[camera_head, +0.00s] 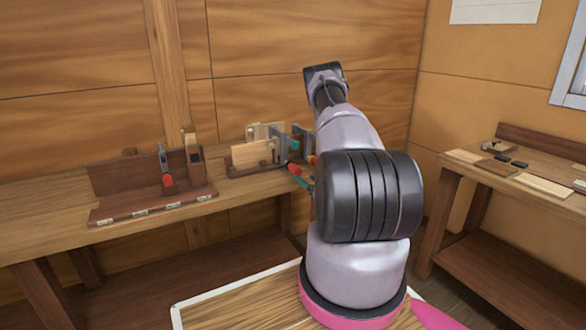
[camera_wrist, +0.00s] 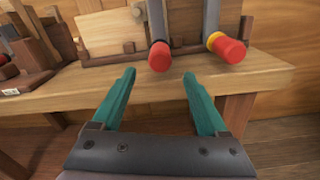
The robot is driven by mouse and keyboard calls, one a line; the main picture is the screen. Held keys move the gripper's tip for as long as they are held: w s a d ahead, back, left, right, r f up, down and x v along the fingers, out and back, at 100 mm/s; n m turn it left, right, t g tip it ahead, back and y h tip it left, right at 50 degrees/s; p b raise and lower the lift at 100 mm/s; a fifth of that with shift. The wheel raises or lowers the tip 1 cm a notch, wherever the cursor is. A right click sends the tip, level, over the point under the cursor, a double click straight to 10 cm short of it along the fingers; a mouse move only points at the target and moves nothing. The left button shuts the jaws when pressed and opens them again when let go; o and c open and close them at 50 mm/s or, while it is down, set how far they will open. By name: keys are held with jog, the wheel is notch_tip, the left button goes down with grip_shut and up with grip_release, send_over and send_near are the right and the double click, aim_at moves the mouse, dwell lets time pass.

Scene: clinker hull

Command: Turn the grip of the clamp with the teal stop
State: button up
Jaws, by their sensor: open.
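In the wrist view two clamps with grey bars stand at the board rack, each with a red grip facing me. The left grip (camera_wrist: 160,57) is plain; the right grip (camera_wrist: 230,49) has a yellow collar. A small teal patch (camera_head: 295,145), which looks like a stop, shows on the clamps in the head view; I cannot tell for certain which clamp carries it. In the wrist view my gripper (camera_wrist: 159,73) has teal fingers spread apart and empty. The left red grip appears just beyond and between the fingertips. My arm hides part of the clamps in the head view.
A wooden bench (camera_head: 60,205) runs along the wall. A dark rack (camera_head: 130,206) on its left holds another red-gripped tool (camera_head: 167,181). Pale boards (camera_head: 252,154) stand by the clamps. A second bench (camera_head: 530,187) with flat pieces is at right.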

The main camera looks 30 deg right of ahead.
aim_at(294, 168)
jog(key=shift+m, duration=0.6)
jog(key=w, duration=1)
jog(key=shift+w, duration=0.35)
grip_shut()
